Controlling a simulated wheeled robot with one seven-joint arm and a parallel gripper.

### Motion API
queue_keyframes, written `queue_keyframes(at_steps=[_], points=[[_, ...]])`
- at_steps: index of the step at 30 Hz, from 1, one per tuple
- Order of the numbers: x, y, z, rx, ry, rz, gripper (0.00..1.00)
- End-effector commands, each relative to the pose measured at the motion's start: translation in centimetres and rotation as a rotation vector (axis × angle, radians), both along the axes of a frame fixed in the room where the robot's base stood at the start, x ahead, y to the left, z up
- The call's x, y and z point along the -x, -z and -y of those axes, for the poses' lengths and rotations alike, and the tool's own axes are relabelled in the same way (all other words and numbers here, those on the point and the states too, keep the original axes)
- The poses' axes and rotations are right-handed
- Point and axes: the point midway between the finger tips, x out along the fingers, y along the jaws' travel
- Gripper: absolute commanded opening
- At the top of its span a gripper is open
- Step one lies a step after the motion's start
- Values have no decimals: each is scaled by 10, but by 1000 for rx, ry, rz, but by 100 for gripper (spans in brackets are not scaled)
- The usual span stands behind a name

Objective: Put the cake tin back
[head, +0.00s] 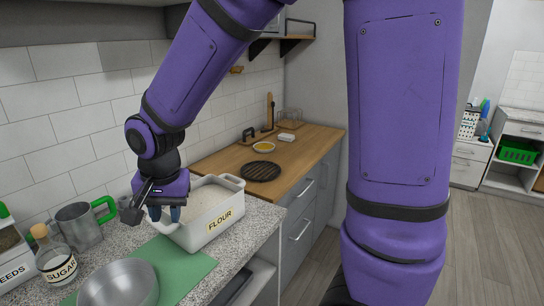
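A round silver metal vessel, which looks like the cake tin (118,287), is at the bottom left, partly cut off by the picture's edge. It rests on a green mat (190,263) on the speckled counter. My gripper (165,214) points down over the near left end of the white flour bin (212,227), behind and to the right of the tin. Its two blue fingertips are apart, with no object seen between them. I cannot tell whether they touch the bin's rim.
A sugar jar (56,265), a seeds box (14,268) and a metal mug with a green handle (79,227) stand left. Beyond the bin, a wooden worktop (222,158) holds a black trivet (261,171) and a yellow-filled dish (264,147). Floor (470,240) is clear at right.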

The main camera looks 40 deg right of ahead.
Motion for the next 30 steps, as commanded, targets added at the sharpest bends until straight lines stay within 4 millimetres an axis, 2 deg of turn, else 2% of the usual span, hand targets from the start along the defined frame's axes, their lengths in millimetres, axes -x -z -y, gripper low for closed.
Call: queue_keyframes(at_steps=[1, 6, 15, 24, 30], points=[[6, -16, 12, 4, -25, 26, 29], [33, -58, 46, 33, -146, 89, 29], [96, -113, 98, 105, -355, 196, 29], [159, -139, 129, 186, -538, 279, 29], [175, -142, 134, 210, -593, 298, 29]])
